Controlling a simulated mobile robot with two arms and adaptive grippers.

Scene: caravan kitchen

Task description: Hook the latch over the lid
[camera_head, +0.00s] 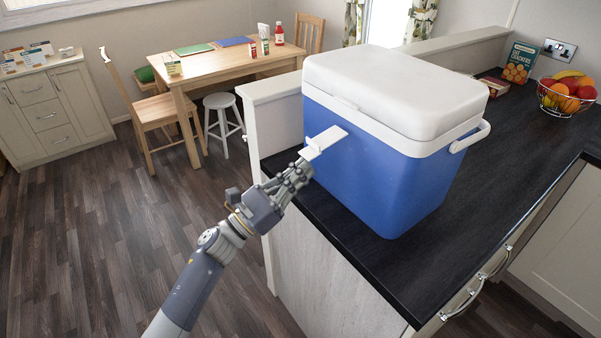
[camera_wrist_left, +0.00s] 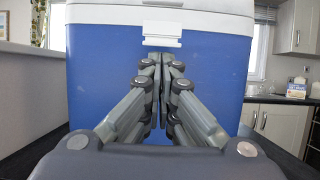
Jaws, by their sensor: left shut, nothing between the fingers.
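A blue cool box (camera_head: 385,175) with a white lid (camera_head: 400,85) stands on the dark worktop; the lid looks down on the box. The white latch (camera_head: 325,140) juts outward from the box's front face, below the lid's edge and apart from it. It also shows in the left wrist view (camera_wrist_left: 162,41), just above the fingertips. A small white catch (camera_head: 346,104) sits on the lid's front edge. My left gripper (camera_head: 303,169) is shut and empty, its fingertips close below the latch; I cannot tell whether they touch it. My right gripper is out of view.
The box's white handle (camera_head: 470,137) sticks out at the right. A fruit basket (camera_head: 567,97) and a cracker box (camera_head: 520,63) stand farther back on the worktop (camera_head: 440,235). A low wall (camera_head: 275,115) borders it on the left. Open floor lies left of my arm.

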